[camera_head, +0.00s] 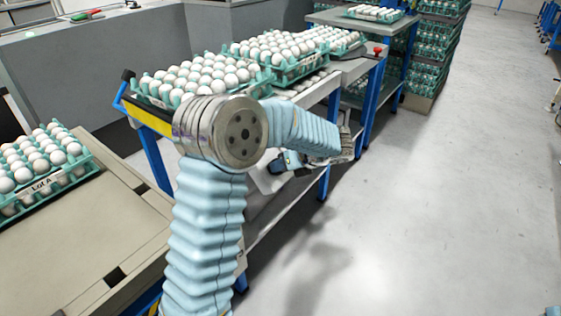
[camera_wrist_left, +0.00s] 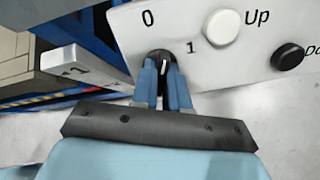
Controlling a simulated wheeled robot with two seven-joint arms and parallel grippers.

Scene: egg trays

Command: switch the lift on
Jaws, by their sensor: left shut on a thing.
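The switch panel (camera_wrist_left: 225,60) is a white plate with the marks 0 and 1 in the left wrist view. Between and below these marks is a black rotary knob (camera_wrist_left: 164,62) with a white pointer line. The line points roughly upward in the picture, between 0 and 1. My left gripper (camera_wrist_left: 163,75) is shut on the knob, with one blue finger on each side. In the head view my left gripper (camera_head: 287,162) is low beside the egg table, and my arm partly hides the panel. My right gripper is not in view.
On the panel sit a white Up button (camera_wrist_left: 208,27) and a black button (camera_wrist_left: 287,57) with a cut-off label. Egg trays (camera_head: 190,85) fill the table behind my arm. A Lot A tray (camera_head: 45,185) stands on the left conveyor. The floor at right (camera_head: 430,210) is clear.

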